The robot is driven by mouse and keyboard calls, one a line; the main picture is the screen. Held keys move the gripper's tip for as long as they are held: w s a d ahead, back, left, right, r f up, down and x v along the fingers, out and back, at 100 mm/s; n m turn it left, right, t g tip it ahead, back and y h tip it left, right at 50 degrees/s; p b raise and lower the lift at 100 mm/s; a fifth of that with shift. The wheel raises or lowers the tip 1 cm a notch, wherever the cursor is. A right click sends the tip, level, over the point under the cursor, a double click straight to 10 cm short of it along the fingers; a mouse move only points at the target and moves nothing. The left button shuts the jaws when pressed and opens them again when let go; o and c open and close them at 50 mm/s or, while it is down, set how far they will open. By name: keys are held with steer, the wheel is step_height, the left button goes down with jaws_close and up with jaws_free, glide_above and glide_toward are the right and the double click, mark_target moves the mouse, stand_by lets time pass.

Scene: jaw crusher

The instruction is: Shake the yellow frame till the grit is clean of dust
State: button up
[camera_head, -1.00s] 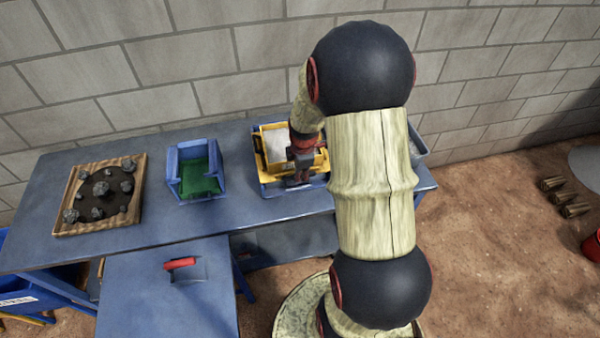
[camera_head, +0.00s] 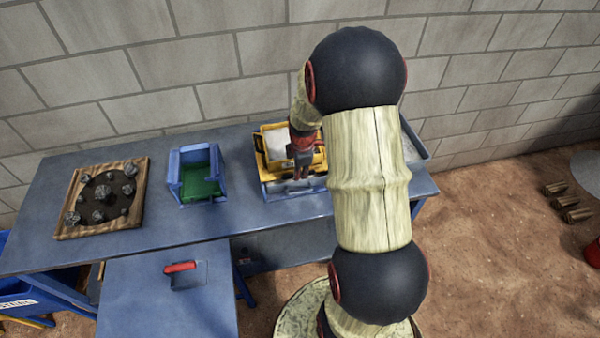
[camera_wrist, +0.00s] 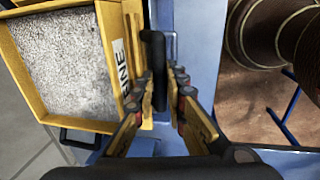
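The yellow frame (camera_head: 265,160) sits over a blue tray (camera_head: 270,190) at the back right of the bench. In the wrist view the frame (camera_wrist: 20,55) fills the left side, with pale speckled grit (camera_wrist: 65,60) inside and a partly hidden label on its near wall. How much of the speckle is dust I cannot tell. My gripper (camera_wrist: 160,85) has its fingers on both sides of the frame's black handle (camera_wrist: 154,50) and looks shut on it. In the head view my gripper (camera_head: 302,163) is at the frame's front side.
A blue holder with a green inside (camera_head: 200,180) stands left of the frame. A wooden tray of dark rocks (camera_head: 100,232) lies farther left. A lower blue table with a red-handled item (camera_head: 185,275) is in front. A brick wall stands close behind the bench.

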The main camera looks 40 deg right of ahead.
steer(key=o, duration=0.5)
steer(key=r, duration=0.4)
steer(key=s+r, duration=0.1)
steer(key=r, duration=0.3)
steer(key=s+a+r, duration=0.1)
steer(key=r, duration=0.2)
steer(key=shift+a+r, duration=0.1)
steer(key=shift+r, duration=0.3)
